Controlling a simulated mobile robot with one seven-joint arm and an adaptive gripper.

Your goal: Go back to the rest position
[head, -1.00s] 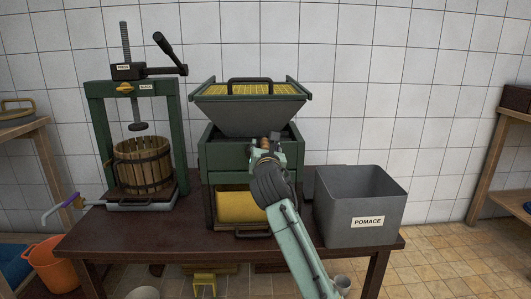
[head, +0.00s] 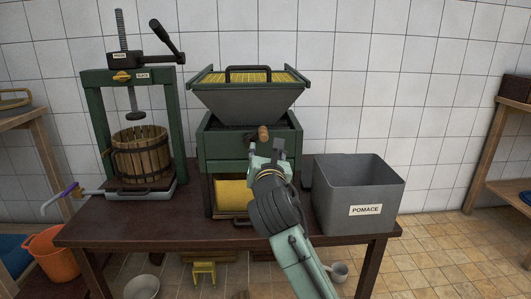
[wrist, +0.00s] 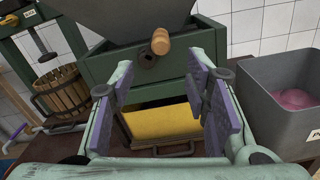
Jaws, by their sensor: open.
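My gripper (head: 268,152) is open and empty in front of the green crusher body (head: 227,143). In the wrist view, my gripper (wrist: 163,100) shows its two purple-padded fingers spread apart with nothing between them. A wooden crank handle (head: 263,133) on the crusher's front lies just beyond the fingertips; it also shows in the wrist view (wrist: 160,41), apart from the fingers. A yellow bin (head: 233,194) sits in the crusher's lower opening, partly hidden by my arm. The grey hopper (head: 245,102) is on top.
The grey pomace bin (head: 359,195) stands close to the right of my arm, with something pink inside (wrist: 291,97). A press with a slatted wooden basket (head: 141,154) stands on the left of the dark table (head: 140,231).

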